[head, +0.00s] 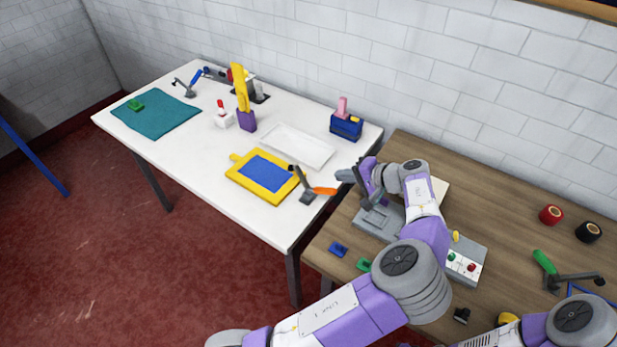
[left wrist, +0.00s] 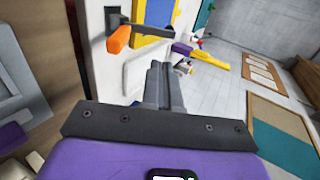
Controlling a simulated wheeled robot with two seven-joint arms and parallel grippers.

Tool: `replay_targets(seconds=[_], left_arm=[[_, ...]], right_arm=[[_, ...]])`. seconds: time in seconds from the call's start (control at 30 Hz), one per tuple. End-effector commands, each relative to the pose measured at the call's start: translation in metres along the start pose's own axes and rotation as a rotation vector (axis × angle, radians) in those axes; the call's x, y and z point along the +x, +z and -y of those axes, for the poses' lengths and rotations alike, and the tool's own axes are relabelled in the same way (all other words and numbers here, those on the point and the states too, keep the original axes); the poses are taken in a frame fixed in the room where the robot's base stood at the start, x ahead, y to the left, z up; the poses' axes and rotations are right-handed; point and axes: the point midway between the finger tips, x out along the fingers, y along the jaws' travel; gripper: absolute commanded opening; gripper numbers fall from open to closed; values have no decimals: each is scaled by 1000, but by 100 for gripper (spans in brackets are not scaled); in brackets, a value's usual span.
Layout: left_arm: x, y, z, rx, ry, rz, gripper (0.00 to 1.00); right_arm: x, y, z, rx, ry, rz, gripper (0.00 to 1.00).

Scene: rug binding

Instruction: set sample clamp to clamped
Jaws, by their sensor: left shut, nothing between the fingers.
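A toggle clamp with an orange handle (head: 325,190) and a grey base (head: 308,197) stands on the white table's right end, beside the yellow-framed blue board. Its orange handle also shows in the left wrist view (left wrist: 118,41). My left gripper (head: 344,175) is shut and empty, just right of the orange handle tip and apart from it; its closed fingers show in the left wrist view (left wrist: 162,75). Other clamps have a blue handle (head: 196,76) at the far left and a green handle (head: 544,262) at the right. I cannot tell which clamp is named. My right gripper is out of view.
The white table (head: 190,165) holds a white tray (head: 297,147), a yellow-framed board (head: 233,178), a teal mat (head: 160,118) and a blue box (head: 346,127). The wooden table (head: 500,205) holds a grey machine (head: 373,221), red roll (head: 551,214) and black roll (head: 589,232).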

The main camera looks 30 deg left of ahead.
Motion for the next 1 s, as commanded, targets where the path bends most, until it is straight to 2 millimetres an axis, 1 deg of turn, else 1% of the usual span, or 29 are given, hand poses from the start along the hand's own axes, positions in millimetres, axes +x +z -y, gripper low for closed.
replay_targets(seconds=[0.23, 0.37, 0.47, 0.8, 0.9, 1.0], left_arm=[[1, 0, 1, 0, 0, 0, 0], [12, 0, 0, -1, 0, 2, 0], [29, 1, 0, -2, -1, 4, 0], [102, 1, 0, 0, -1, 4, 0], [118, 1, 0, -1, -1, 3, 0], [129, 0, 0, 0, -1, 1, 0]], right_arm=[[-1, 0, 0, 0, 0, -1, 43], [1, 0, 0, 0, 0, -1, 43], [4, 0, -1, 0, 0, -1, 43], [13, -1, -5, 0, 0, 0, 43], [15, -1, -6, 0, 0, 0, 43], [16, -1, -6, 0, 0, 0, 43]])
